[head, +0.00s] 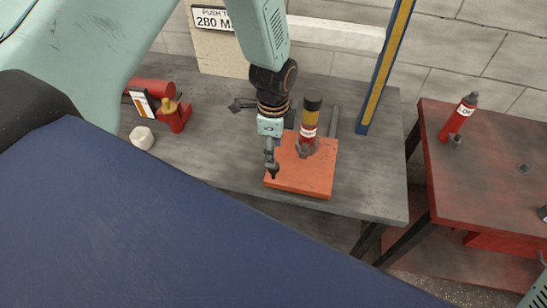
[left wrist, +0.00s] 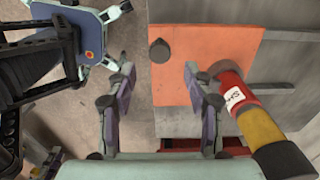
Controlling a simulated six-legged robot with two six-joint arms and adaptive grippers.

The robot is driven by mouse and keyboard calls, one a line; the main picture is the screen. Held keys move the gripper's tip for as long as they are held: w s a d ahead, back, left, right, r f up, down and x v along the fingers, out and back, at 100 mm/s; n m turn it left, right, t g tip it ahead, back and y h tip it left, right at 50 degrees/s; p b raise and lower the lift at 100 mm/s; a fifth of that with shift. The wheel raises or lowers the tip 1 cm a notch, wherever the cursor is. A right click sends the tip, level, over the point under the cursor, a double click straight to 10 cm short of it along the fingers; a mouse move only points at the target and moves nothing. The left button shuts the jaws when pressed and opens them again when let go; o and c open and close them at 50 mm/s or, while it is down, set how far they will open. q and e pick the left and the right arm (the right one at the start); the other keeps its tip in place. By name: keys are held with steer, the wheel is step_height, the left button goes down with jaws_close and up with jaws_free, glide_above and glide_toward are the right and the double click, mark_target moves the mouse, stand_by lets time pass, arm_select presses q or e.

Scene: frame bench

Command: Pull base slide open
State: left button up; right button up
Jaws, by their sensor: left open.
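The base slide is an orange plate (head: 312,178) on the grey bench, seen also in the left wrist view (left wrist: 215,45). A dark round knob (left wrist: 160,50) stands near one edge of it in the left wrist view. My left gripper (head: 266,152) hangs over the left side of the plate, pointing down. In the left wrist view its two fingers are spread apart (left wrist: 160,92) with nothing between them, and the knob lies beyond the tips. A red and yellow cylinder with a black cap (head: 311,118) stands on the plate, beside the right finger. My right gripper is not in view.
Grey rails (head: 334,120) run behind the plate. A blue and yellow post (head: 378,85) rises behind it. Red parts (head: 175,113) and a pale block (head: 142,138) lie at the left. A red table (head: 490,170) with a red bottle (head: 458,118) stands at the right.

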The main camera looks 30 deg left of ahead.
arm_select(q)
step_height(320, 180, up, 6)
steer(key=shift+r, duration=0.2)
stand_by(0.3)
steer(key=s+f+n+t+b, duration=0.4)
steer(key=s+f+n+b, duration=0.15)
steer(key=f+n, duration=0.65)
steer(key=s+f+n+g+b, duration=0.1)
steer(key=s+f+g+b, duration=0.1)
steer(key=s+f, duration=0.5)
steer(key=s+f+n+g+b, duration=0.2)
steer(key=s+f+b, duration=0.3)
steer(key=s, duration=1)
step_height(320, 180, down, 4)
steer(key=shift+s+d+r+n, duration=0.15)
steer(key=shift+d+r+n, duration=0.15)
steer(key=shift+d, duration=0.15)
